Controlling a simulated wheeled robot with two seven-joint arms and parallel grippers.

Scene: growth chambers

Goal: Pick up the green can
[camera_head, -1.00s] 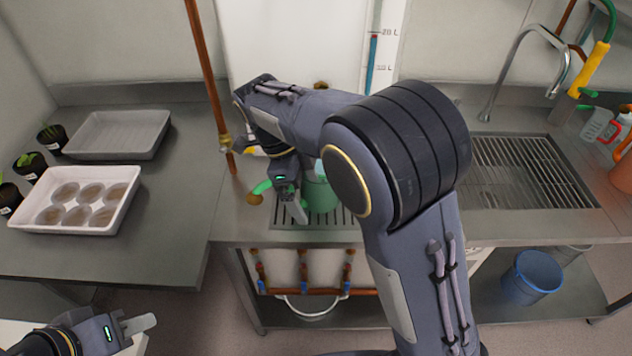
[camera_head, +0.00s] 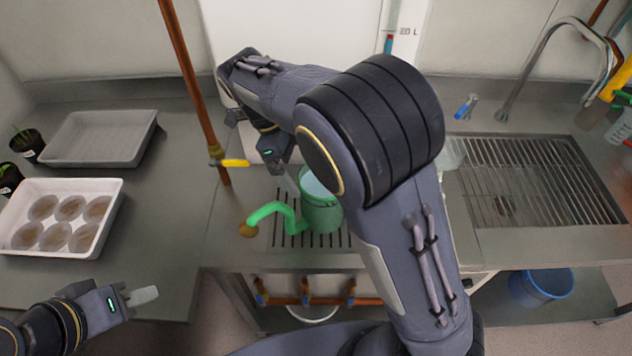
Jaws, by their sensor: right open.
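The green can (camera_head: 322,214), a watering can with a bent spout and brown rose at its left, stands upright on a slotted drain grate. Its open top shows a pale inside. My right gripper (camera_head: 285,180) is open and empty at the can's back left, by the rim; whether it touches is unclear. My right arm covers the area just right of the can. My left gripper (camera_head: 144,295) is low at the left, away from the can; its finger gap cannot be made out.
A copper pipe with a yellow-handled valve (camera_head: 234,162) rises left of the can. A white tray of round cups (camera_head: 110,187) and a grey tray (camera_head: 146,117) sit on the left bench. A sink grate and tap (camera_head: 512,84) are at right. A blue bucket (camera_head: 541,287) is below.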

